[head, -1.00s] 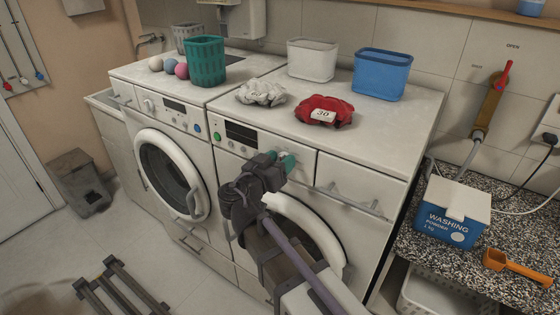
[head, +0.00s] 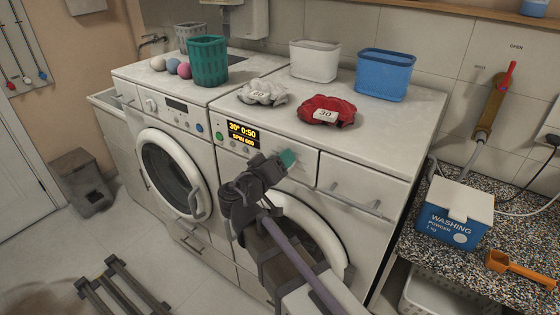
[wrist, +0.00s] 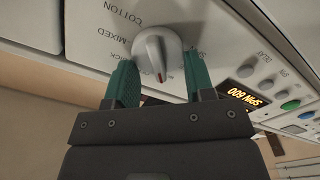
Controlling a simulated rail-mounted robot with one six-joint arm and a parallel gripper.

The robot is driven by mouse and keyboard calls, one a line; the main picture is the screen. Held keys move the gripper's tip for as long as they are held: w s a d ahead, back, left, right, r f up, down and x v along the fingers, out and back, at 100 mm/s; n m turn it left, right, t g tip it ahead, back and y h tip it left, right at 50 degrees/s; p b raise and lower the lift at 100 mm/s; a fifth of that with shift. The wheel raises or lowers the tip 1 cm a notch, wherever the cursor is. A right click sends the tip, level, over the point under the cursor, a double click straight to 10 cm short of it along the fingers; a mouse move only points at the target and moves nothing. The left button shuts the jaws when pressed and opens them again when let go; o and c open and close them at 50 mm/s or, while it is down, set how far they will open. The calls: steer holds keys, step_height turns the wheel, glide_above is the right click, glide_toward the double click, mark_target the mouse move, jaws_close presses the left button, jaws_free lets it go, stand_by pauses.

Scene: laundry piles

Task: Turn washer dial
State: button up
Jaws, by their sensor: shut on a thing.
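The washer (head: 262,143) is the right-hand one of two white front-loading machines. Its dial (wrist: 158,45) is a silver knob with a red pointer mark, seen in the wrist view with COTTON and MIXED printed around it. My gripper (head: 287,158) is at the washer's front panel, and its teal fingers (wrist: 160,68) lie on both sides of the dial, shut on it. The gripper hides the dial in the head view. The washer's display (head: 243,134) is lit and reads 30°, 0:50 and a spin line; part of it also shows in the wrist view (wrist: 247,97).
A red cloth bundle (head: 341,106) with a tag marked 30 and a white bundle (head: 263,93) lie on top. A blue bin (head: 383,75), white bin (head: 314,62) and green basket (head: 208,62) stand behind. A washing powder box (head: 455,215) is on the right counter.

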steer(key=o, duration=0.9)
steer(key=v, duration=1.1)
steer(key=shift+w, duration=0.1)
